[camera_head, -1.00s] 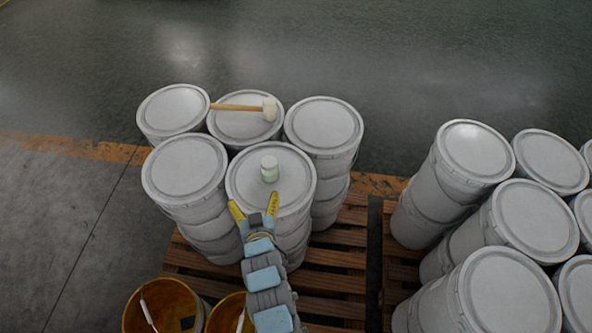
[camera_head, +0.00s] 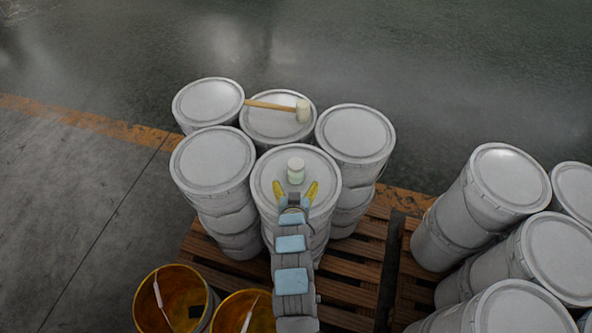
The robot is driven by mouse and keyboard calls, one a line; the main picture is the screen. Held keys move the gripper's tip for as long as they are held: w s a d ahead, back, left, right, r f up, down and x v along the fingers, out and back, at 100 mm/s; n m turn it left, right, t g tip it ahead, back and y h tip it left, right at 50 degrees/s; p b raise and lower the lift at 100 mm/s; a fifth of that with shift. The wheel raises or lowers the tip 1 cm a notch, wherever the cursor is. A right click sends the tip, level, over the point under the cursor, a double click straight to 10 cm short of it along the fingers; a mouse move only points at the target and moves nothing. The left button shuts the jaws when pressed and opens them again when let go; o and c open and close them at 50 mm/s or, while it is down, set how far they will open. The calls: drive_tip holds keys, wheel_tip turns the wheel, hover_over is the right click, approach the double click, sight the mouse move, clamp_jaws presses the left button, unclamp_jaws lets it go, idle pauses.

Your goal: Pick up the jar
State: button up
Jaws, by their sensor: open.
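The jar (camera_head: 296,170) is small and pale, with a white lid and a light greenish body. It stands upright on the lid of the front middle white bucket (camera_head: 325,181). My gripper (camera_head: 295,189) is open, with its two yellow-tipped fingers spread just on the near side of the jar. The jar sits beyond the fingertips, roughly centred between them in the picture. I cannot tell whether the fingers are level with the jar or touch the bucket lid.
A mallet (camera_head: 277,106) lies on the bucket lid behind. Other stacked white buckets (camera_head: 212,160) surround this one on a wooden pallet (camera_head: 345,280). More stacks (camera_head: 500,178) stand at right. Open yellow buckets (camera_head: 176,300) are at front left. The floor behind is clear.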

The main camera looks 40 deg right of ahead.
sight(296, 175)
drive_tip(key=shift+w+d+f, duration=0.35)
drive_tip(key=shift+d, duration=0.05)
drive_tip(key=shift+x, duration=1.4)
drive_tip(key=shift+w+d, duration=0.1)
drive_tip(key=shift+p+x, duration=0.3)
drive_tip(key=shift+x, duration=1.05)
drive_tip(key=shift+w+d+f, duration=0.35)
drive_tip(key=shift+w+d, duration=0.05)
drive_tip(key=shift+w, duration=0.05)
drive_tip(key=shift+w+d, duration=0.25)
drive_tip(key=shift+w, duration=0.05)
drive_tip(key=shift+f, duration=0.1)
drive_tip(key=c, duration=1.4)
drive_tip(key=shift+o, duration=0.2)
